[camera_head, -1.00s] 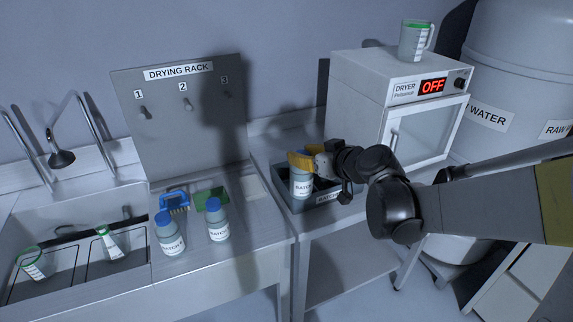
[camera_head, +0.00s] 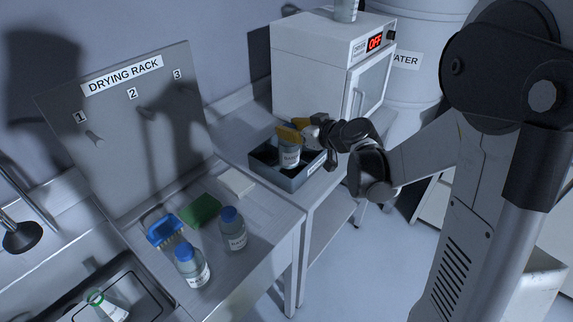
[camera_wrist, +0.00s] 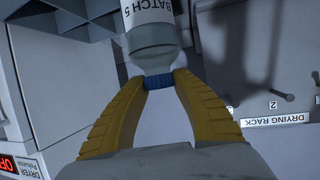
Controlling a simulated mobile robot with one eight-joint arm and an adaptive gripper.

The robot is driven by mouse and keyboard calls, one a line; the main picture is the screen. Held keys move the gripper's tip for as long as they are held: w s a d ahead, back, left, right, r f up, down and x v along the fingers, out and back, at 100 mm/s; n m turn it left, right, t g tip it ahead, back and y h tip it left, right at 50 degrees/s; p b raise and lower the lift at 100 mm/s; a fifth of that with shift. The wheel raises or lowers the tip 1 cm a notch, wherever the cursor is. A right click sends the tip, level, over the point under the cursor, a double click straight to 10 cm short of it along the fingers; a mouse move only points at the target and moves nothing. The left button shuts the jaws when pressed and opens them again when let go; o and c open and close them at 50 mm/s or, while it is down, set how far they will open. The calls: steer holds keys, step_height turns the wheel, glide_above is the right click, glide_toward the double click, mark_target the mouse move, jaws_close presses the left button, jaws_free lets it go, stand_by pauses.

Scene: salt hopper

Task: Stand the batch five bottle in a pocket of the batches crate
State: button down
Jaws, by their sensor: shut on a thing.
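My gripper (camera_head: 290,136) is shut on the blue cap of the batch five bottle (camera_head: 289,156). In the wrist view the two yellow fingers pinch that cap, and the clear bottle (camera_wrist: 152,36) shows a white "BATCH 5" label. In the head view the bottle looks upright at the dark grey batches crate (camera_head: 266,172), overlapping its opening. The crate's divider walls (camera_wrist: 62,24) show at the wrist view's upper left. The bottle's base is hidden, so I cannot tell whether it is inside a pocket or above it.
Two blue-capped bottles (camera_head: 191,268) (camera_head: 233,230) stand on the left counter, near a blue brush (camera_head: 164,231), a green pad (camera_head: 201,210) and a white block (camera_head: 237,182). The dryer (camera_head: 312,62) stands behind the crate. The drying rack (camera_head: 130,130) rises at left.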

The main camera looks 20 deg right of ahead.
mark_target(289, 148)
step_height(289, 148, down, 3)
steer(key=shift+w+d+f+b, duration=0.1)
steer(key=shift+d+f+b, duration=0.1)
steer(key=shift+b, duration=0.25)
step_height(289, 148, down, 4)
steer(key=shift+a+f+b, duration=0.1)
steer(key=shift+b, duration=0.7)
steer(key=c, duration=1.4)
jaws_free()
steer(key=shift+c, duration=0.2)
steer(key=o, duration=0.4)
